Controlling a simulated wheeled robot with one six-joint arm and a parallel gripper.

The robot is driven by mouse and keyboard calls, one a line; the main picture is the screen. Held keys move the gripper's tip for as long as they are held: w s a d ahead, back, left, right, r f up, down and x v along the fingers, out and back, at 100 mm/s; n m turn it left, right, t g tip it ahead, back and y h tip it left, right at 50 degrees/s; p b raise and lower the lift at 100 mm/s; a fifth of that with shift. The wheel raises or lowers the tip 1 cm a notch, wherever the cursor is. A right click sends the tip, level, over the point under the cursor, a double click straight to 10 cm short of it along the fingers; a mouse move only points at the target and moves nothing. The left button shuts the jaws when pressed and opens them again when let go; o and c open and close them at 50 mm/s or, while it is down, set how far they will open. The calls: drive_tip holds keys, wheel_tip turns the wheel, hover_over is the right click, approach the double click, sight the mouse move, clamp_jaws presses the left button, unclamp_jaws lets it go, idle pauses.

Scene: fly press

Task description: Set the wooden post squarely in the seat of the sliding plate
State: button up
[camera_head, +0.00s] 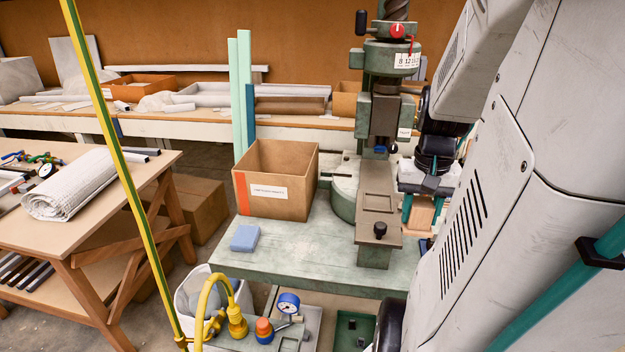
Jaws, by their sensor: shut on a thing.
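The sliding plate (371,222) is a long brownish-grey bar running from under the press toward the front of the press table. A shallow rectangular seat (379,202) shows in its top, empty, with a dark knob (380,230) nearer its front end. My gripper (422,211) hangs to the right of the plate, pointing down, with its teal fingers shut on the wooden post (421,216). The post is pale wood and shows only partly between the fingers. Its lower end and whether it touches anything are unclear.
The green press (386,110) stands behind the seat. An open cardboard box (277,197) and a blue block (245,238) sit on the left of the press table (310,245). The table between the blue block and the plate is clear. My arm hides the right side.

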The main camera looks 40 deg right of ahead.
drive_tip(key=w+d, duration=0.2)
drive_tip(key=w, duration=0.3)
drive_tip(key=w+d+f, duration=0.1)
drive_tip(key=w+d, duration=0.1)
drive_tip(key=w, duration=0.3)
drive_tip(key=w+d, duration=0.2)
drive_tip(key=w, duration=0.3)
drive_tip(key=shift+d+f, duration=0.2)
drive_tip(key=shift+d, duration=0.1)
drive_tip(key=shift+s+a+f, duration=0.1)
drive_tip(key=shift+f, duration=1.7)
drive_tip(key=shift+c, duration=0.6)
drive_tip(key=o, duration=1.1)
drive_tip(key=shift+r, duration=0.15)
wheel_tip(320, 180, up, 12)
drive_tip(key=s+a+r+n, duration=0.25)
drive_tip(key=a+n, duration=0.25)
drive_tip(key=a, duration=1.3)
drive_tip(key=shift+s+a+f+n+t, duration=0.3)
drive_tip(key=shift+s+a+n, duration=0.5)
drive_tip(key=shift+s+a, duration=1.1)
drive_tip(key=shift+s+a+f+n+t, duration=0.1)
drive_tip(key=shift+s+a+f+n, duration=0.55)
drive_tip(key=shift+s+a, duration=1.15)
drive_tip(key=shift+s+a+f+n+t, duration=0.2)
drive_tip(key=shift+s+a+n, duration=0.95)
drive_tip(key=shift+a, duration=1.25)
